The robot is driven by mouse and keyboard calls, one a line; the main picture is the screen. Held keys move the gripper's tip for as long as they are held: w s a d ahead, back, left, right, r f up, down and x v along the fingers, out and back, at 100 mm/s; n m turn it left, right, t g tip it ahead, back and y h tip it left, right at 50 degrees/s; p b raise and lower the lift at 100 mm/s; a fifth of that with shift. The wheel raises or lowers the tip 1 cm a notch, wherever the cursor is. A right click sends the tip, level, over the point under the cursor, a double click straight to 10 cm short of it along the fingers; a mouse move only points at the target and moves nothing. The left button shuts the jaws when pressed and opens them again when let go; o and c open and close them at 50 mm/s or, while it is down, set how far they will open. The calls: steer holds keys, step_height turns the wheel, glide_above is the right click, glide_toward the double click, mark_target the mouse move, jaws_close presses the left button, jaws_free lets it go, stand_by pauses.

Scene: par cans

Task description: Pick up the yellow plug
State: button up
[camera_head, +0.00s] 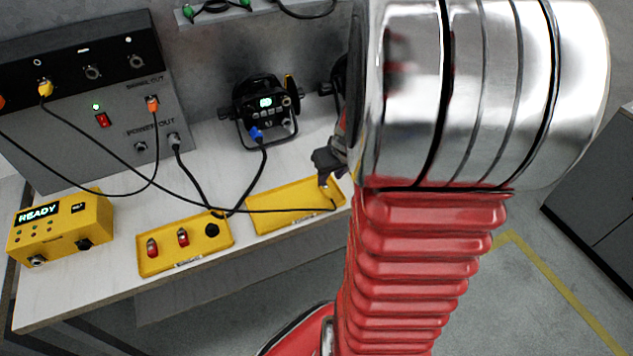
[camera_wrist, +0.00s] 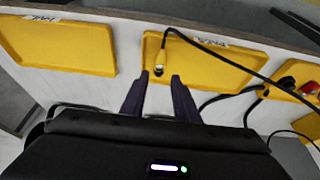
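In the head view my gripper (camera_head: 325,160) is above the right end of that tray (camera_head: 275,210), mostly hidden by my arm. A yellow connector (camera_head: 45,88) sits in the grey panel, with a black cable leading from it toward this tray.
A black lamp (camera_head: 265,105) with a blue plug stands behind. Another tray (camera_wrist: 60,48) is empty. Loose cables cross the bench.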

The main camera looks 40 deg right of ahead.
mark_target(325, 186)
steer(key=shift+x, duration=1.05)
steer(key=shift+f, duration=0.1)
steer(key=shift+x, duration=2.5)
steer(key=shift+w+d, duration=0.1)
steer(key=shift+c, duration=0.5)
jaws_close()
